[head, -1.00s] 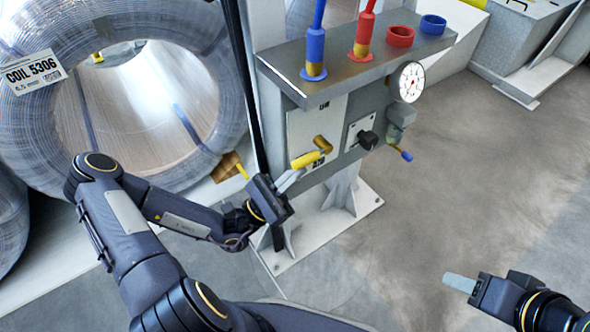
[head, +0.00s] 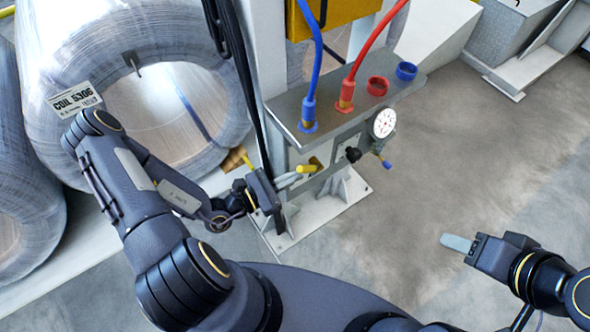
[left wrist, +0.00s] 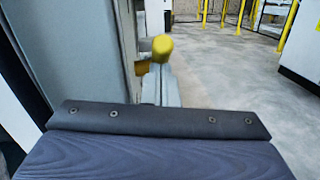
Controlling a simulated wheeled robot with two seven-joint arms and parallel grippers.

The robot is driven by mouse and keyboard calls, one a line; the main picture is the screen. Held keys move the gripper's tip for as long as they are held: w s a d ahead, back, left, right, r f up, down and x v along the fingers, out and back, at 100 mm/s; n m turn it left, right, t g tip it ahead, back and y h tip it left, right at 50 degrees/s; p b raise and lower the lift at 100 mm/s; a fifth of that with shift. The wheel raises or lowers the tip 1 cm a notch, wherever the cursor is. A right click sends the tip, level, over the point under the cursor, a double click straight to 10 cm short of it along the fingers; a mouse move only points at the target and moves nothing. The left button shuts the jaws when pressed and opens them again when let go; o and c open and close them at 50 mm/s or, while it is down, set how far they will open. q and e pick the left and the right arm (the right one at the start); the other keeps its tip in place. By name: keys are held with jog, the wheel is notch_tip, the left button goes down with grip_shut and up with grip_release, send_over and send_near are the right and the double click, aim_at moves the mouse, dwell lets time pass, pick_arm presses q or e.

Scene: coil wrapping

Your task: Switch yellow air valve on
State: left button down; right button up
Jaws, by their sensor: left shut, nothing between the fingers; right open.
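The yellow air valve handle (head: 307,169) sticks out from the front of the grey valve panel in the head view. My left gripper (head: 291,179) is shut and empty, with its fingertips right beside the handle's left end. In the left wrist view the rounded yellow handle end (left wrist: 162,46) shows just past the tips of the shut fingers (left wrist: 160,85). I cannot tell whether they touch. The arm and fingers hide part of the panel. My right gripper (head: 457,244) is open and empty over bare floor at the lower right.
Beside the valve on the panel are a black knob (head: 353,154), a pressure gauge (head: 384,123) and a small blue-tipped lever (head: 386,164). Blue (head: 309,113) and red (head: 346,95) hoses rise from the shelf above. A large wire coil (head: 75,45) stands at left.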

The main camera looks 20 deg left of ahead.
aim_at(298, 167)
pick_arm(q)
jog(key=r+p, duration=0.1)
jog(key=p, duration=0.1)
jog(key=r+g+y+p, duration=0.1)
jog(key=w+d+r+g+p, duration=0.1)
jog(key=p, duration=0.1)
jog(key=shift+r+y+p, duration=0.15)
jog(key=shift+y+p, duration=0.15)
jog(key=shift+p, duration=0.05)
jog(key=shift+w+d+r+p, duration=0.15)
jog(key=shift+w+r+p, duration=0.15)
jog(key=shift+p, duration=0.3)
jog(key=shift+w+d+r+p, duration=0.55)
jog(key=shift+w+r+p, duration=0.15)
pick_arm(e)
notch_tip(298, 167, up, 10)
jog(key=shift+w+d+r, duration=0.15)
jog(key=shift+w+d, duration=0.15)
jog(key=shift+w, duration=0.05)
